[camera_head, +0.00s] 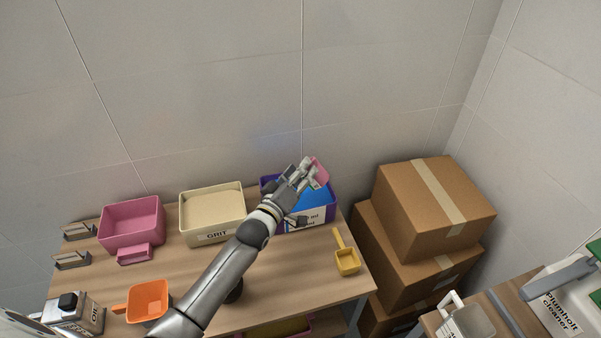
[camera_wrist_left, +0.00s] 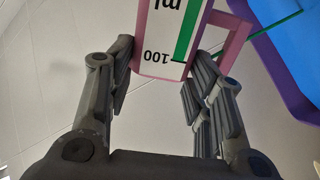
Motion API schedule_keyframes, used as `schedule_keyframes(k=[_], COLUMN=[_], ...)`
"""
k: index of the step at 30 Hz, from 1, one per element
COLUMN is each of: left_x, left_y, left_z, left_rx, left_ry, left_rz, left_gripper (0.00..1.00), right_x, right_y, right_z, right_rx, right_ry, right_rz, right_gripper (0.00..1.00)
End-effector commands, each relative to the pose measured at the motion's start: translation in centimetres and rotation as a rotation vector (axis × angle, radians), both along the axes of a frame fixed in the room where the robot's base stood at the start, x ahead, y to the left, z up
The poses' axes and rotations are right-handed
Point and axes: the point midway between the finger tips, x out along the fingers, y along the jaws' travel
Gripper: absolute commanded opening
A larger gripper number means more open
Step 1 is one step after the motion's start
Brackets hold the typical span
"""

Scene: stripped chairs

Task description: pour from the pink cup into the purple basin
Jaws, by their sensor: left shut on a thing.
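The pink cup (camera_head: 320,172) is held in my left gripper (camera_head: 308,172) above the purple basin (camera_head: 333,212). In the left wrist view the cup (camera_wrist_left: 143,40) shows a white label with a green bar and "100 ml" upside down, and the left gripper's fingers (camera_wrist_left: 165,75) close on its sides. The cup looks tilted. The basin holds something blue, and its rim (camera_wrist_left: 262,65) shows at the right of the left wrist view. My arm hides part of the basin. I cannot see whether anything flows from the cup. The right gripper is not in view.
On the wooden table (camera_head: 275,270) stand a beige GRIT bin (camera_head: 212,238), a pink bin (camera_head: 131,222), an orange scoop (camera_head: 149,299), an oil can (camera_head: 85,316) and a yellow scoop (camera_head: 347,261). Cardboard boxes (camera_head: 405,205) stack right of the table. A wall rises behind.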

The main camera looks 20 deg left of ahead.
Motion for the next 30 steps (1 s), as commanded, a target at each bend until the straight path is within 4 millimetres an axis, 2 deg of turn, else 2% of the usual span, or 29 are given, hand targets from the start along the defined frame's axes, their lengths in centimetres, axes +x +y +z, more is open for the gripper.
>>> schedule_keyframes(k=[18, 24, 30], left_x=[0.07, 0.11, 0.1], left_y=[0.27, 0.53, 0.51], left_z=[-0.01, -0.13, -0.11], left_rx=[-0.107, -0.194, -0.196], left_ry=[0.017, 0.033, 0.033], left_rz=[0.0, 0.0, 0.0], left_gripper=[0.0, 0.0, 0.0], right_x=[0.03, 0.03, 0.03], right_y=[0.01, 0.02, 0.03], right_z=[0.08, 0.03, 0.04], right_rx=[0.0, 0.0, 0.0], right_ry=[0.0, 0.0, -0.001], right_rz=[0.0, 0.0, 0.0], right_gripper=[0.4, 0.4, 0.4])
